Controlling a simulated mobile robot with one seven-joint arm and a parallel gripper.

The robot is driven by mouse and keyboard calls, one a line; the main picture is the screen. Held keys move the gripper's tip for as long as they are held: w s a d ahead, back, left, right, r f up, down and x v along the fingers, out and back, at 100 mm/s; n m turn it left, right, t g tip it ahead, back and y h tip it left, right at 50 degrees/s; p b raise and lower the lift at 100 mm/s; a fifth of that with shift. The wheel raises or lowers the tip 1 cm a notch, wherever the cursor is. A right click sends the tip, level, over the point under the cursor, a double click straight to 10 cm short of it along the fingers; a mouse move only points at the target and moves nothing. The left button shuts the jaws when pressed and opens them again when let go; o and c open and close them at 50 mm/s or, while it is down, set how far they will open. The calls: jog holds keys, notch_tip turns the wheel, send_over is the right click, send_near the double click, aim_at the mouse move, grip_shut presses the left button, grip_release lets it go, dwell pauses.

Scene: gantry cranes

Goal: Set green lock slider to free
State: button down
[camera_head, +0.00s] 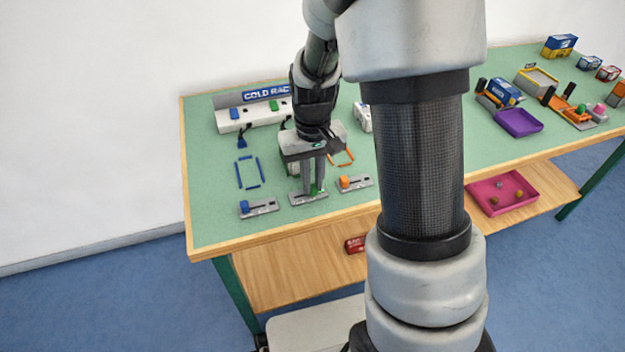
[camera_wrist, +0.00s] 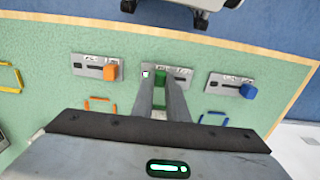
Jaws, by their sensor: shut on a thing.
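The green lock slider is a small green knob (camera_wrist: 160,75) on a grey slotted plate (camera_head: 306,198), the middle of three plates along the table's front edge. My gripper (camera_wrist: 160,80) points down over this plate, its two fingers shut on the green knob. In the head view the green knob (camera_head: 314,189) shows only as a sliver by the fingers, a little right of the plate's middle. The fingers hide part of the slot. The plate's lettering is too small to read.
A blue slider (camera_head: 244,206) sits on the plate to the left, and an orange slider (camera_head: 344,183) on the plate to the right; both knobs are at their plates' left ends. A blue outline (camera_head: 249,173) and a white "COLD RAC..." rack (camera_head: 233,125) lie behind.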

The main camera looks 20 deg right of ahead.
jog(key=shift+s+a+p, duration=0.1)
jog(key=shift+a+p, duration=0.35)
jog(key=shift+a, duration=1.8)
jog(key=c, duration=1.7)
grip_release()
notch_tip(320, 180, up, 17)
jog(key=p, duration=0.4)
jog(key=shift+r, duration=0.2)
